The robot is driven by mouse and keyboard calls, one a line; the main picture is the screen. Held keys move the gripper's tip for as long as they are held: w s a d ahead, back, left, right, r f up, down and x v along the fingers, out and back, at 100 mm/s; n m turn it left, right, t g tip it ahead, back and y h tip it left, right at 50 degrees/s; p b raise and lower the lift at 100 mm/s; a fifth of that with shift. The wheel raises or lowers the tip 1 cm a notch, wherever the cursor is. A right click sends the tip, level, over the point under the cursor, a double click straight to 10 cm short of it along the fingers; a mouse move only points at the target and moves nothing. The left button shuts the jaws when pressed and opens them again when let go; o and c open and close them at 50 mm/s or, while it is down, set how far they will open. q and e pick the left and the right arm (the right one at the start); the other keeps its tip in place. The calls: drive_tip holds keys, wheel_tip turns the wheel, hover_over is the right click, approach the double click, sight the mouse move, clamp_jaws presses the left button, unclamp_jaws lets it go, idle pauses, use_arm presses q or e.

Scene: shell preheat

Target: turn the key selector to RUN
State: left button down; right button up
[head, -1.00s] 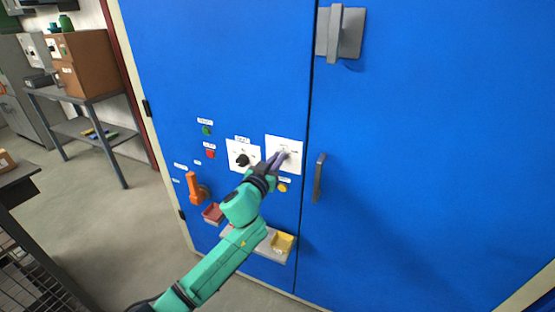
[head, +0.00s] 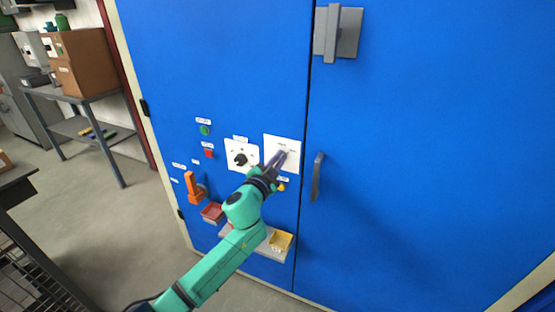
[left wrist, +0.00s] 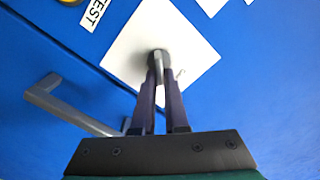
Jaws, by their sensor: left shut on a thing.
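The key selector (left wrist: 158,57) sits on a square white plate (head: 291,145) on the blue cabinet's left door. In the left wrist view its grey key stands out from the plate (left wrist: 120,50), between my fingers. My left gripper (head: 279,158) is shut on the key; its dark fingers also show in the left wrist view (left wrist: 158,75). In the head view the gripper hides most of the selector, and the plate's lettering is too small to read. My right gripper is not in view.
A black knob (head: 241,158) on another white plate is left of the selector. A door handle (head: 318,177) stands out to the right.

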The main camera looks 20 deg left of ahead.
use_arm(q)
drive_tip(key=shift+d+f+m, duration=0.15)
drive_tip(key=shift+m, duration=1.45)
drive_tip(key=c, duration=0.9)
unclamp_jaws()
drive_tip(key=shift+c, duration=0.2)
drive_tip(key=s+b, duration=0.2)
drive_tip(key=s, duration=1.2)
drive_tip(key=shift+s+d, duration=0.15)
drive_tip(key=shift+s, duration=0.15)
